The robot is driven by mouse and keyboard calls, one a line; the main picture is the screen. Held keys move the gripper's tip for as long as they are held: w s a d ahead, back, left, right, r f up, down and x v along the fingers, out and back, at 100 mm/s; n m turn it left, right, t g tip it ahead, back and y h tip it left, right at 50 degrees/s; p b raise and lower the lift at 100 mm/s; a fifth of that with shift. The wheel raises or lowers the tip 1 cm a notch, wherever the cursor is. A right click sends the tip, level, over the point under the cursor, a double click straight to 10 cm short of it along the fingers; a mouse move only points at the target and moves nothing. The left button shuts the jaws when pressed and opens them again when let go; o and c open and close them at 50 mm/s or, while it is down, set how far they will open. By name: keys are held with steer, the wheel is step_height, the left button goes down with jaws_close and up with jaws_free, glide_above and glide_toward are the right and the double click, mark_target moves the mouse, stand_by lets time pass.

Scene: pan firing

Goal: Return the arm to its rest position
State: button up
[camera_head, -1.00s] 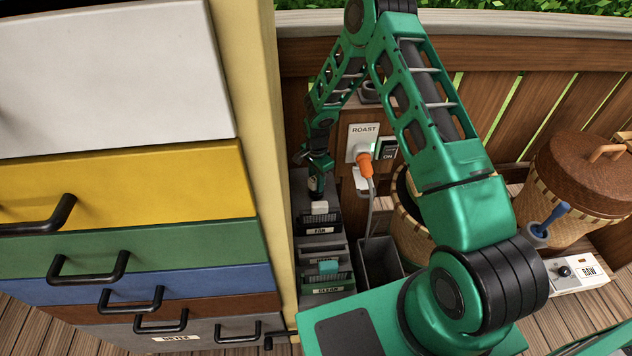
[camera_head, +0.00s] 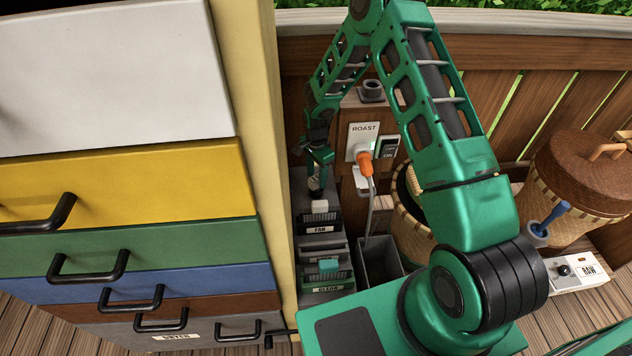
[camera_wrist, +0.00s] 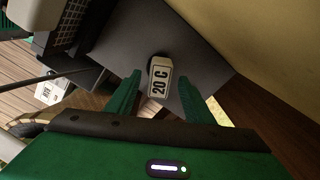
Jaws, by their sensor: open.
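My green arm reaches from the lower right up and over to the back left in the head view. My gripper (camera_head: 318,185) is at its far end, pointing down just above a small whitish block (camera_head: 319,206) on the dark equipment by the drawers. In the wrist view my gripper (camera_wrist: 157,95) has its two green fingers apart. A white piece labelled "20 C" (camera_wrist: 160,78) shows between and beyond the fingertips, on a dark grey surface (camera_wrist: 205,55). Nothing is held. Whether the fingers touch the piece cannot be told.
A drawer cabinet (camera_head: 110,160) fills the left. A panel labelled "ROAST" (camera_head: 362,130) with an orange plug (camera_head: 364,160) stands behind. An open grey bin (camera_head: 380,265), a lidded basket (camera_head: 580,180) and a "RAW" box (camera_head: 578,273) stand to the right. A fence closes the back.

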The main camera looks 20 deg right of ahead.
step_height(320, 180, up, 7)
steer(key=shift+r, duration=0.1)
steer(key=s+a+r+n+g+y, duration=0.1)
steer(key=s+r+n, duration=0.3)
steer(key=s+r, duration=0.45)
steer(key=s+d+r+n+h, duration=0.1)
steer(key=s+d+r, duration=0.55)
steer(key=r, duration=0.25)
steer(key=s+d+r+n, duration=0.1)
steer(key=s+d+r, duration=0.4)
steer(key=d+r, duration=0.25)
steer(key=s+d+r, duration=0.1)
steer(key=s+r, duration=0.1)
steer(key=s, duration=0.5)
steer(key=s+d+r+n, duration=0.1)
steer(key=s+d+r, duration=0.1)
steer(key=s, duration=0.6)
steer(key=s+d+r+t, duration=0.1)
steer(key=s+r, duration=0.1)
steer(key=s, duration=0.5)
steer(key=shift+s+d+r+n, duration=0.2)
steer(key=shift+d+r+n, duration=0.05)
steer(key=shift+n, duration=0.15)
steer(key=shift+w+f, duration=0.25)
steer(key=shift+w, duration=0.4)
